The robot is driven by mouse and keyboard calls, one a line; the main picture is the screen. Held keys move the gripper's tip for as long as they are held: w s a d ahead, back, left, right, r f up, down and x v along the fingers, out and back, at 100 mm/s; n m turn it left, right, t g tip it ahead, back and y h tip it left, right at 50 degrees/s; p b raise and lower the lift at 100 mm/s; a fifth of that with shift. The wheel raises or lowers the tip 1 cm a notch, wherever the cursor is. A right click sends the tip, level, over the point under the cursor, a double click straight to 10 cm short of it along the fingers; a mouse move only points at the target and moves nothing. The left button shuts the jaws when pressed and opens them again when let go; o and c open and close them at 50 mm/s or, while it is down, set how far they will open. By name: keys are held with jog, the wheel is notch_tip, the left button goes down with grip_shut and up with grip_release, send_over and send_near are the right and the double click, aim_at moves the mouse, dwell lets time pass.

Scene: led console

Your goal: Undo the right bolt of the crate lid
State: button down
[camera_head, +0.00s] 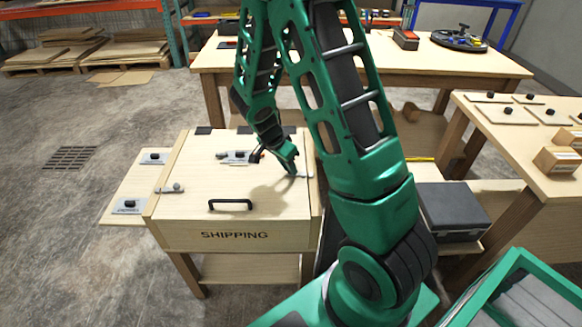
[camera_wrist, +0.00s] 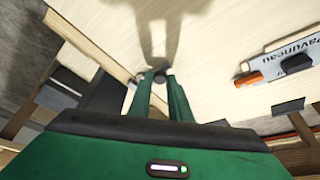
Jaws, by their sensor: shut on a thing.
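The crate lid (camera_head: 190,170) is pale wood and lies shut on the crate marked SHIPPING (camera_head: 234,236), with a black handle (camera_head: 230,205) near its front. The left bolt (camera_head: 170,188) is a grey bar with a dark knob at the lid's left edge. The right bolt (camera_head: 303,175) shows only as a pale bar at the lid's right edge, mostly hidden by my gripper (camera_head: 290,171). In the wrist view my gripper (camera_wrist: 160,77) is shut on the bolt's small dark knob (camera_wrist: 160,76). I cannot tell the bolt's exact position in its keeper.
A labelled plate (camera_wrist: 295,62) with a black knob and an orange-ended piece (camera_wrist: 248,80) lies on the lid behind my gripper. A side shelf (camera_head: 122,190) holds two similar plates. A grey box (camera_head: 447,210) and a wooden table (camera_head: 510,125) stand to the right.

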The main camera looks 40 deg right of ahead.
jog(key=shift+w+a+r, duration=0.1)
jog(key=shift+w+a, duration=0.15)
jog(key=shift+w, duration=0.1)
jog(key=c, duration=1.6)
grip_release()
jog(key=shift+c, duration=0.2)
jog(key=shift+s, duration=0.1)
jog(key=v, duration=1)
jog(key=shift+r, duration=0.3)
jog(key=shift+a+r, duration=0.1)
